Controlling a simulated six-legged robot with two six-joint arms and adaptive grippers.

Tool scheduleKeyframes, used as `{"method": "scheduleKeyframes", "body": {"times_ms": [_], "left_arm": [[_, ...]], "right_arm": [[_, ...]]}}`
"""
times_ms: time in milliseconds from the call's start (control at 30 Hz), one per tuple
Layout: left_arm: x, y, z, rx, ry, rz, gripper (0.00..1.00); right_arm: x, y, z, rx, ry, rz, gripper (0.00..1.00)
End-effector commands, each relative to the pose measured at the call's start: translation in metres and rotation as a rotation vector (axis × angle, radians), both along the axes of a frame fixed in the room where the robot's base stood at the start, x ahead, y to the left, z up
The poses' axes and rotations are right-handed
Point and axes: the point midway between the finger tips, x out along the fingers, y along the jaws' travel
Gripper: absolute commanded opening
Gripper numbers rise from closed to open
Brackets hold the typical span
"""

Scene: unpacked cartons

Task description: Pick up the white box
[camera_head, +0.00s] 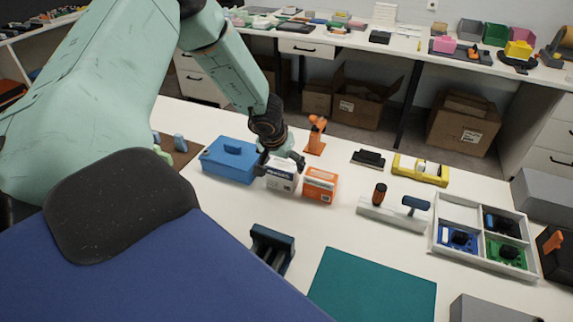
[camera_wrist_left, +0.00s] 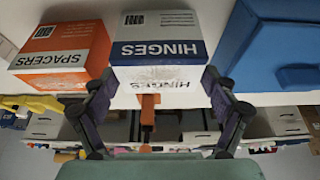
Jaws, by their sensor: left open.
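The white box (camera_head: 281,178) stands on the white table between a blue toolbox and an orange box. In the left wrist view the white box (camera_wrist_left: 158,62) has a blue band and reads HINGES. My left gripper (camera_head: 280,162) is at the top of the white box, pointing down. In the left wrist view its open fingers (camera_wrist_left: 158,84) lie at the two sides of the box's near edge. I cannot tell whether they touch it. The orange box (camera_head: 320,185), marked SPACERS (camera_wrist_left: 62,52), stands close beside it. My right gripper is not in view.
The blue toolbox (camera_head: 229,161) is close on the left. An orange tool (camera_head: 316,136) stands behind the boxes. A divided tray (camera_head: 436,247), a holder with two handled tools (camera_head: 392,215) and a teal mat (camera_head: 372,288) are to the right. The table in front of the boxes is partly clear.

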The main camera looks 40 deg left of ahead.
Motion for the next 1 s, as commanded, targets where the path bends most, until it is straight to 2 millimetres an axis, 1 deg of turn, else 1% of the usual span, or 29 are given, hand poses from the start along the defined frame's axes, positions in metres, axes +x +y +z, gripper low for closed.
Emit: {"method": "scheduleKeyframes", "body": {"times_ms": [33,133,233,367,600,667,1000], "left_arm": [[0.002,0.0,-0.01,0.002,0.002,-0.001,0.86],[0.006,0.0,-0.025,0.003,0.002,-0.002,0.86],[0.011,0.001,-0.035,0.003,0.003,-0.003,0.86],[0.017,0.001,-0.042,0.002,0.001,-0.005,0.86],[0.02,0.001,-0.042,0.001,-0.001,-0.005,0.86],[0.02,0.001,-0.042,0.001,-0.001,-0.005,0.82],[0.02,0.001,-0.042,0.001,-0.001,-0.005,0.53]], "right_arm": [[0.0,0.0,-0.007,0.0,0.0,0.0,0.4],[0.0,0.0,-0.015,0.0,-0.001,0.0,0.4],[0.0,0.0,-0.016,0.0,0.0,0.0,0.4],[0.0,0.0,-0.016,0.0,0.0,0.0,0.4],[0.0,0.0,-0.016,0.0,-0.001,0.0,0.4],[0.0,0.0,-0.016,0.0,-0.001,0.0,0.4],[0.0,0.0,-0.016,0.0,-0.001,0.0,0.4]]}}
